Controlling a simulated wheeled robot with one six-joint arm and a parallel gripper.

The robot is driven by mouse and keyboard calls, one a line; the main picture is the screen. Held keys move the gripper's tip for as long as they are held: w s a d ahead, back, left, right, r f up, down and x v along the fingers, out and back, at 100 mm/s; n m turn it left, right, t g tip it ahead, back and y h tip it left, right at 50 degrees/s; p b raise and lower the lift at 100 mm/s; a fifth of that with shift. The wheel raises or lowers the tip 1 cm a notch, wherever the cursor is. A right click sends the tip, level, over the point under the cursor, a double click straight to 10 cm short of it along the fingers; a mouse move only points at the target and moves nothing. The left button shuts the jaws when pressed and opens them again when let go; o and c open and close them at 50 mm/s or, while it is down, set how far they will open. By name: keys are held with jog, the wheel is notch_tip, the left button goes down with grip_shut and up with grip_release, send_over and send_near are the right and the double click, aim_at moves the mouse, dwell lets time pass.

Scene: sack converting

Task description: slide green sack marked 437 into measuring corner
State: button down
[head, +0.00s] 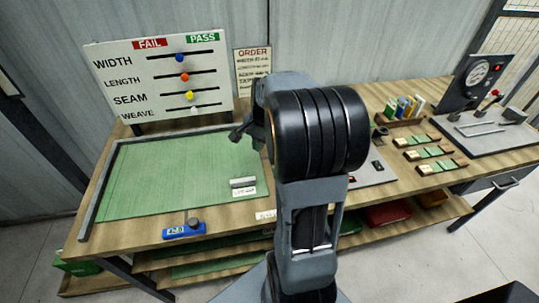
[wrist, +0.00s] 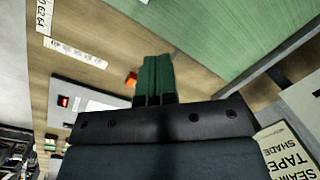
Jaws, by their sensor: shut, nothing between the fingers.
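A large green sack (head: 175,178) lies flat on the left of the wooden bench. A white tag (head: 243,191) lies at its lower right; I cannot read its number clearly. Dark rails along the left (head: 97,205) and back (head: 180,131) meet at the far-left measuring corner. The sack lies close to both rails; I cannot tell if it touches. My gripper (head: 236,136) is shut and empty near the sack's far-right corner, partly hidden by my arm. In the wrist view, my shut fingers (wrist: 154,80) show beside the sack (wrist: 225,30) and a rail (wrist: 245,80).
A board (head: 160,78) with coloured sliders stands behind the sack, beside an order sheet (head: 252,69). A blue gauge (head: 184,231) sits at the front edge. To the right are several small green-and-cream pieces (head: 424,153) and a dial machine (head: 483,75).

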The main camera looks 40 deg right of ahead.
aim_at(262, 167)
jog(key=d+f+m+y+p, duration=0.1)
jog(key=d+f+m+p, duration=0.15)
jog(key=d+m, duration=0.65)
jog(key=f, duration=0.3)
jog(key=f+n, duration=0.1)
jog(key=f, duration=0.2)
jog(key=w+f+n, duration=0.1)
jog(key=f, duration=0.3)
jog(key=shift+a, duration=0.35)
jog(key=shift+w+a+r, duration=0.1)
jog(key=shift+w+a, duration=0.05)
jog(key=shift+a, duration=0.4)
jog(key=shift+w+a+r, duration=0.1)
jog(key=shift+w+a, duration=0.05)
jog(key=shift+a, duration=0.4)
jog(key=shift+w+a+f+p, duration=0.15)
jog(key=shift+a+p, duration=0.2)
jog(key=shift+a, duration=0.35)
jog(key=shift+w+a, duration=0.2)
jog(key=shift+a, duration=0.7)
